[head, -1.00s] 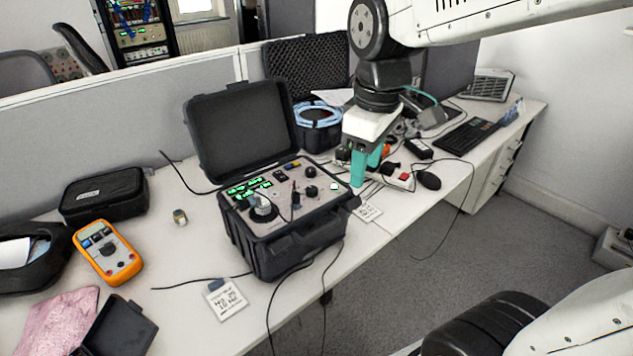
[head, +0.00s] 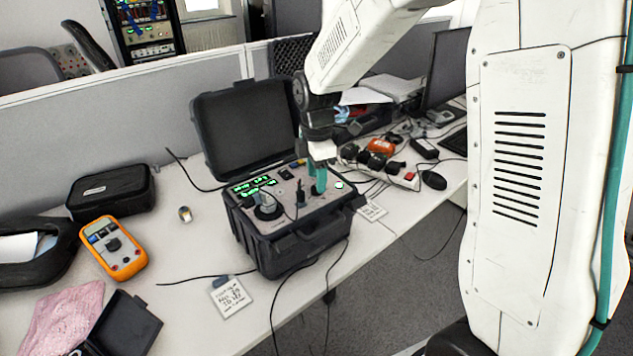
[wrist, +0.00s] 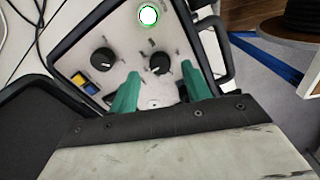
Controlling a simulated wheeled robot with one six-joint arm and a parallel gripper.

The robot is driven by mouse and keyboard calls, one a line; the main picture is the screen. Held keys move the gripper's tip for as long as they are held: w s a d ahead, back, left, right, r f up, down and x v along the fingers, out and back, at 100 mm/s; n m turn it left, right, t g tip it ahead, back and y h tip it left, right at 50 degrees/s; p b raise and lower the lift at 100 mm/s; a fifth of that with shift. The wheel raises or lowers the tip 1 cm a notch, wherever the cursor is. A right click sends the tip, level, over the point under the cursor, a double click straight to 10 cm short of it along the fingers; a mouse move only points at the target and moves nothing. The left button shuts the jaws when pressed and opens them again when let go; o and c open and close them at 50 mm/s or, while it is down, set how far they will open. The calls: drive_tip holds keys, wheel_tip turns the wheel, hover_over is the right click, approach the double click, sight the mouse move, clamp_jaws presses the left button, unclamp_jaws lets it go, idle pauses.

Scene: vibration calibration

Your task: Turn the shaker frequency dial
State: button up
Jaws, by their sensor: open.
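The shaker case (head: 290,246) stands open on the desk, its grey panel facing up with green displays and a round shaker mount (head: 266,207). In the wrist view the panel (wrist: 128,70) carries two black dials, one on the left (wrist: 102,59) and one on the right (wrist: 160,62). I cannot read which is the frequency dial. My gripper (wrist: 160,72) is open, with its teal fingers on either side of the right dial in the picture. Contact is not visible. In the head view my gripper (head: 316,180) is over the panel's right part and hides that dial.
The raised lid (head: 245,125) stands behind the panel. A lit green button (wrist: 148,15) and yellow and blue switches (wrist: 84,82) are near the dials. An orange multimeter (head: 114,249) lies left. A power strip (head: 400,175) and cables lie right of the case.

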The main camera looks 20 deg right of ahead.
drive_tip(key=shift+f, duration=1.2)
drive_tip(key=c, duration=1)
